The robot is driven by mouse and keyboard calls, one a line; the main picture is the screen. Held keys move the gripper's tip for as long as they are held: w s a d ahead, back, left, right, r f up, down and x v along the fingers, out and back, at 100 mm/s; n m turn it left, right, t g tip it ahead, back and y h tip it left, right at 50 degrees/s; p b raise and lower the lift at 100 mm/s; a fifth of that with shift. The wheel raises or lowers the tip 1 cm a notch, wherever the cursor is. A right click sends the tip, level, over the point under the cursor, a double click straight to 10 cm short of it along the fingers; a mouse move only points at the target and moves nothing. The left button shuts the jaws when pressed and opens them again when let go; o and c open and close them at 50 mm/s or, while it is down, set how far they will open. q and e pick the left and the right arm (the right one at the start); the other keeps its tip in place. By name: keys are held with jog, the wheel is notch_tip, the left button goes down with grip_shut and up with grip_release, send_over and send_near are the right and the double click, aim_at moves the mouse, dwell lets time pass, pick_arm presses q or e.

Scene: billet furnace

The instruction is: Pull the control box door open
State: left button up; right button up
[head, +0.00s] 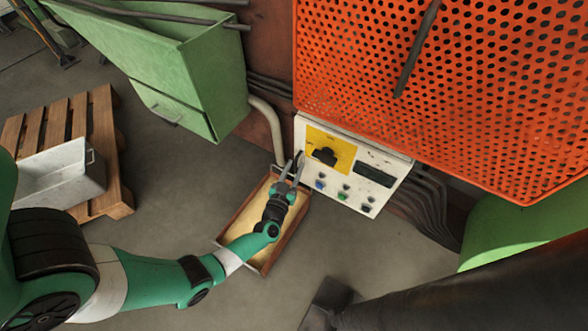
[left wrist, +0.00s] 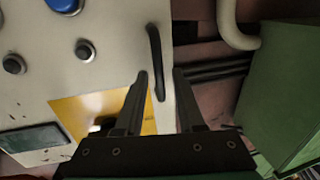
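The white control box (head: 335,190) is fixed below the orange perforated guard. Its door looks shut and carries a yellow panel (head: 341,146) with a black rotary switch, a dark display and several buttons. A black bar handle (left wrist: 156,60) runs along the door's edge in the left wrist view. My left gripper (head: 291,168) is open at the box's left edge. In the left wrist view its fingertips (left wrist: 162,74) lie on either side of the handle's lower part in the picture. I cannot tell whether they touch it. My right gripper is not in view.
The orange perforated guard (head: 450,85) overhangs the box. A green bin-like housing (head: 185,70) and a grey conduit (head: 268,118) stand to its left. A shallow wooden tray (head: 288,233) lies under my left gripper. A pallet (head: 108,130) with a grey metal bin (head: 62,180) is further left.

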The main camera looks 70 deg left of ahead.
pick_arm(q)
jog(key=shift+w, duration=0.1)
grip_shut()
dwell(1.1)
